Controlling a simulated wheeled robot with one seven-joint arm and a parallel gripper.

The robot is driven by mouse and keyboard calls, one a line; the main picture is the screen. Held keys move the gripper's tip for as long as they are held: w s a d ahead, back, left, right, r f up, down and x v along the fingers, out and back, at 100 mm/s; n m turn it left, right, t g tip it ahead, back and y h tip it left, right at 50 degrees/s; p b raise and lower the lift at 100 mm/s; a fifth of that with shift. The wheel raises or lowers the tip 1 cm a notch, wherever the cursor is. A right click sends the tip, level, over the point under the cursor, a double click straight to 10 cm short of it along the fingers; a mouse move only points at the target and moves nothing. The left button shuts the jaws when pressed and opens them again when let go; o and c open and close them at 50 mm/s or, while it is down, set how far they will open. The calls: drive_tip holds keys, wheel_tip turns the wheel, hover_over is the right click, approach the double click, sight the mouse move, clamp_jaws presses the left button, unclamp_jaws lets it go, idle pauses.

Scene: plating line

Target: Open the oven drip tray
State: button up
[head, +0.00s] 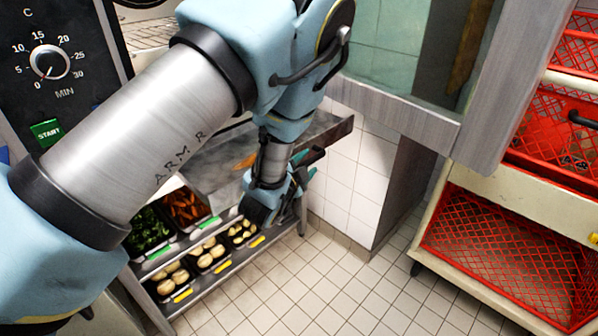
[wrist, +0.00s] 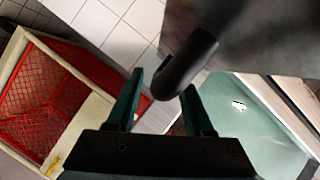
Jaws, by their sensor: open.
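The oven's control panel (head: 60,60), with a timer knob and a green START button, fills the upper left of the head view. My gripper (head: 312,164) is at the middle of that view, beside a grey metal ledge (head: 325,132), partly hidden by my arm. In the wrist view my gripper (wrist: 163,84) has its two dark green fingers apart. A thick black curved handle (wrist: 188,62) on a dark grey surface (wrist: 240,35) overlaps the gap between the fingers. I cannot tell whether it touches them. I cannot make out the drip tray for certain.
Below my arm, a low shelf holds dark food pans (head: 205,255). A cart with red crates (head: 500,245) stands at the right, also in the wrist view (wrist: 45,100). A grey-framed glass panel (head: 400,50) hangs above the gripper's right. The tiled floor (head: 310,290) is clear.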

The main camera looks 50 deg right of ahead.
drive_tip(key=b+v, duration=0.1)
drive_tip(key=v, duration=0.8)
drive_tip(key=shift+b, duration=0.4)
drive_tip(key=shift+s, duration=0.1)
